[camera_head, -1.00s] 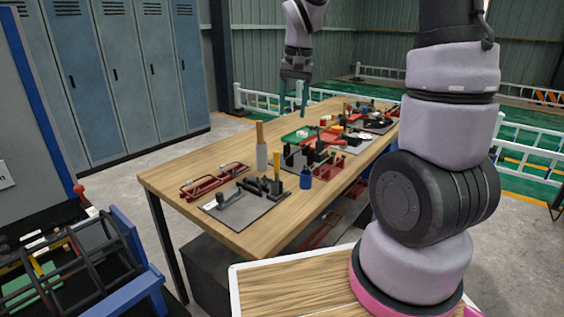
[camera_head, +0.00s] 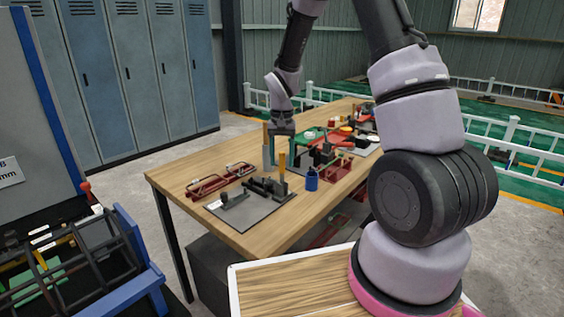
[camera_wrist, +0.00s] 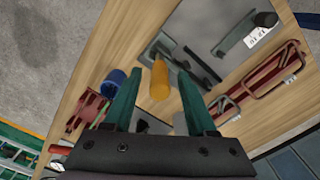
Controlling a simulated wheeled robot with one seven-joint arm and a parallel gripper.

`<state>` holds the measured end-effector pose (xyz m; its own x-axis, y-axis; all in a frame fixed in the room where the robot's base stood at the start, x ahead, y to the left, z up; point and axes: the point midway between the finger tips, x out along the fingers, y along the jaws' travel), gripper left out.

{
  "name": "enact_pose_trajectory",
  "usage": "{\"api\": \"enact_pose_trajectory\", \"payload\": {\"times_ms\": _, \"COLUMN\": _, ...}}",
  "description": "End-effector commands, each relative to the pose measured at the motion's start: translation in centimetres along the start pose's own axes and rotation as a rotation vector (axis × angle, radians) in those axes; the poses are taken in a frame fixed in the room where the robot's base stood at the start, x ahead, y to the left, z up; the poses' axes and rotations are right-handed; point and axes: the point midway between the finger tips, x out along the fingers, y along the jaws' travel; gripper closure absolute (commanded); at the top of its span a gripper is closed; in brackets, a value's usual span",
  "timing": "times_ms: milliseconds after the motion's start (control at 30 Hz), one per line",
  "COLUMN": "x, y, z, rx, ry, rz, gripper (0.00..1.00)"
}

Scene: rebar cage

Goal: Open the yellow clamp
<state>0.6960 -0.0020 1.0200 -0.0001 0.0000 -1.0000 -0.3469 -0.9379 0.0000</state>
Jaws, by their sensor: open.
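The yellow clamp shows as an upright yellow handle (camera_head: 282,163) beside dark metal clamp parts on a grey plate (camera_head: 240,215). In the wrist view the yellow handle (camera_wrist: 160,80) lies between my two teal fingers in the picture, with dark bars beside it. My gripper (camera_head: 282,150) is open and points down over the table near the handle. In the wrist view my gripper (camera_wrist: 160,77) has its fingers apart, with no clear contact on the handle. The gripper body hides the lower middle of the wrist view.
A blue cup (camera_head: 312,181) stands right of the plate. Red clamps (camera_head: 220,181) lie to its left, and a red frame (camera_head: 337,168) to its right. Bare wooden tabletop (camera_head: 175,180) shows at the near left.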

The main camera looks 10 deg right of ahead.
Motion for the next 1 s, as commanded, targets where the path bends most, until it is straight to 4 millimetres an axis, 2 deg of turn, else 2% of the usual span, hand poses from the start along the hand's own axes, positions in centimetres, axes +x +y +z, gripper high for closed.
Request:
{"api": "enact_pose_trajectory", "payload": {"times_ms": 133, "x": 0.98, "y": 0.01, "z": 0.03, "rx": -0.001, "ry": 0.0, "rz": 0.0, "gripper": 0.43}}
{"api": "enact_pose_trajectory", "payload": {"times_ms": 400, "x": 1.14, "y": 0.01, "z": 0.03, "rx": -0.001, "ry": 0.0, "rz": 0.0, "gripper": 0.43}}
{"api": "enact_pose_trajectory", "payload": {"times_ms": 433, "x": 1.14, "y": 0.01, "z": 0.03, "rx": -0.001, "ry": 0.0, "rz": 0.0, "gripper": 0.47}}
{"api": "enact_pose_trajectory", "payload": {"times_ms": 567, "x": 1.12, "y": 0.01, "z": 0.03, "rx": -0.001, "ry": 0.0, "rz": 0.0, "gripper": 0.97}}
{"api": "enact_pose_trajectory", "payload": {"times_ms": 600, "x": 1.12, "y": 0.01, "z": 0.03, "rx": -0.001, "ry": 0.0, "rz": 0.0, "gripper": 1.0}}
{"api": "enact_pose_trajectory", "payload": {"times_ms": 1000, "x": 1.1, "y": 0.0, "z": 0.03, "rx": -0.001, "ry": 0.0, "rz": 0.0, "gripper": 1.0}}
